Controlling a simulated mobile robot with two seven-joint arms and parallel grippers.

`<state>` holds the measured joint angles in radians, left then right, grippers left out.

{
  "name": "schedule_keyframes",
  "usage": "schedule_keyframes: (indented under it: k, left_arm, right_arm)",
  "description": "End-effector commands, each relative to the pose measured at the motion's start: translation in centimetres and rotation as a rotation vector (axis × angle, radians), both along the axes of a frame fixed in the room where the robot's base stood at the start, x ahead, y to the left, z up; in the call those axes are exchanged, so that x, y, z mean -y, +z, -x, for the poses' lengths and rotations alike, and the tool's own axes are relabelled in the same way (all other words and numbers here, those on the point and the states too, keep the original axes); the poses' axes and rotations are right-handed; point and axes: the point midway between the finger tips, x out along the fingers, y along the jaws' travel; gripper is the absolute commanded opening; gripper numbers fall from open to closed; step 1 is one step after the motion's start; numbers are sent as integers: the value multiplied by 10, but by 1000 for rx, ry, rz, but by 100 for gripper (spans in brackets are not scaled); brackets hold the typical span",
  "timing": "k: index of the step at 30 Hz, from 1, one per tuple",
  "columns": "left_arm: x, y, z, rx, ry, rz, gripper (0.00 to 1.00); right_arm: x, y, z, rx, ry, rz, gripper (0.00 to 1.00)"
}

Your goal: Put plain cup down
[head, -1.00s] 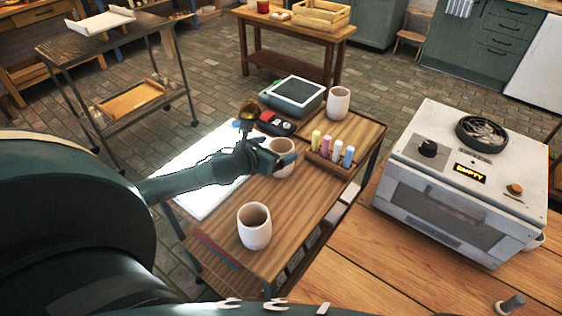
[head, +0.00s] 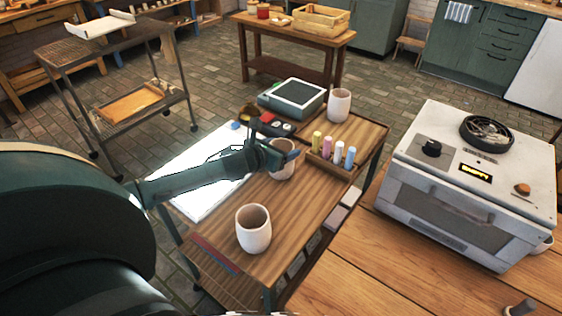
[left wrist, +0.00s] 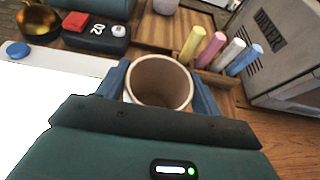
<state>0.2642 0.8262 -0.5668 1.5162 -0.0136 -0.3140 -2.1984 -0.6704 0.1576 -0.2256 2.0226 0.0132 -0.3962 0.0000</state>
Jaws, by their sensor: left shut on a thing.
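My left gripper (head: 282,154) is shut on a plain pale cup (head: 281,173), its dark blue fingers on either side of the cup. In the left wrist view the held cup (left wrist: 160,84) is upright, open and empty. It is over the middle of the wooden table (head: 313,192); whether its base touches the wood is hidden. A second pale cup (head: 254,230) stands upright near the table's front end. A third pale cup (head: 339,105) stands at the far end; its lower part shows in the left wrist view (left wrist: 166,6). My right gripper is not in view.
A dark box with a red part (head: 272,125), a brass bowl (head: 249,110) and a grey-screened device (head: 292,97) are behind. A white panel (head: 195,180) lies left; a kiln-like box (head: 465,180) stands right.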

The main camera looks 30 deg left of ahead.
Motion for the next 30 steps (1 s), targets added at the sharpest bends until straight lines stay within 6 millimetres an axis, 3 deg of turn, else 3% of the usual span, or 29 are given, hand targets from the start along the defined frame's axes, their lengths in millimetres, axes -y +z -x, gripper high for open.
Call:
schedule_keyframes:
  k: [15,23,30]
  left_arm:
    - [0,1,0,2,0,0,15]
    - [0,11,-1,5,-3,-2,14]
    - [-1,58,-1,6,-2,-5,14]
  right_arm:
    - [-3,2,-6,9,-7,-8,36]
    - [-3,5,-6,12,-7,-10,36]
    - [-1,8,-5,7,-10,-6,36]
